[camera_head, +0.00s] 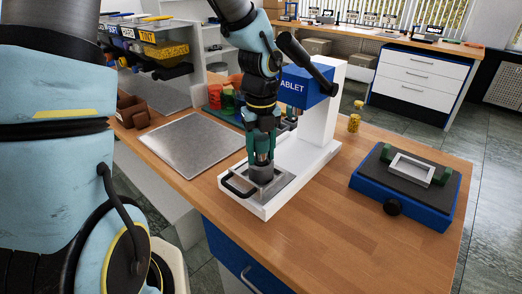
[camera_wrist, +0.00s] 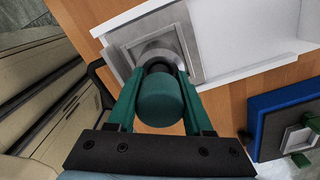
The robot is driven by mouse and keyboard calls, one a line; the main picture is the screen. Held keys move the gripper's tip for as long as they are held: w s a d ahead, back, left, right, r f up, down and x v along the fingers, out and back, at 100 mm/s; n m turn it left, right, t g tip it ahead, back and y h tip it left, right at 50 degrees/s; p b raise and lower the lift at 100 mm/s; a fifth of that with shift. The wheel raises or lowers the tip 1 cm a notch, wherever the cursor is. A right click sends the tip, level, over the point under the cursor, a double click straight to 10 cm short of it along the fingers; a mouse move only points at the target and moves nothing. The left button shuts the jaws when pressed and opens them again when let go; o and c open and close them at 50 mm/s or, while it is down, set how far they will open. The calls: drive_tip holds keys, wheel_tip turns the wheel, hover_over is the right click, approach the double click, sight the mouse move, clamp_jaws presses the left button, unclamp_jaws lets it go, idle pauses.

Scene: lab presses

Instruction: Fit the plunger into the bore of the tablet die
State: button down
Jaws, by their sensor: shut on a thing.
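My gripper (camera_head: 262,155) points down over the front of the white tablet press (camera_head: 319,125). In the wrist view its green fingers (camera_wrist: 160,98) are shut on the plunger (camera_wrist: 161,104), which shows a round green top and a dark ring below. The tablet die (camera_head: 261,173) is a grey metal cylinder on a square grey plate at the press's front; in the wrist view its pale round rim (camera_wrist: 150,50) shows partly behind the plunger. The plunger is right over or at the die. Its lower end and the bore are hidden, so I cannot tell how far in it is.
A black lever (camera_head: 305,62) sticks out from the press's blue head. A flat grey plate (camera_head: 193,143) lies left, with brown bins (camera_head: 132,112) behind it. A blue device (camera_head: 405,186) stands right, a yellow jar (camera_head: 355,117) behind. The wooden table front is clear.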

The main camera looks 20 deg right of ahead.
drive_tip(key=shift+f, duration=0.15)
drive_tip(key=shift+c, duration=1.1)
unclamp_jaws()
wheel_tip(320, 180, up, 11)
drive_tip(key=shift+f, duration=0.1)
drive_tip(key=a+f+n, duration=0.3)
drive_tip(key=a+n, duration=0.9)
drive_tip(key=n, duration=0.5)
drive_tip(key=w+a+f+n+t, duration=0.1)
drive_tip(key=a+f+n, duration=0.2)
drive_tip(key=a+n, duration=1)
drive_tip(key=n, duration=0.4)
drive_tip(key=shift+a+f+n+t, duration=0.15)
drive_tip(key=shift+n+t, duration=0.15)
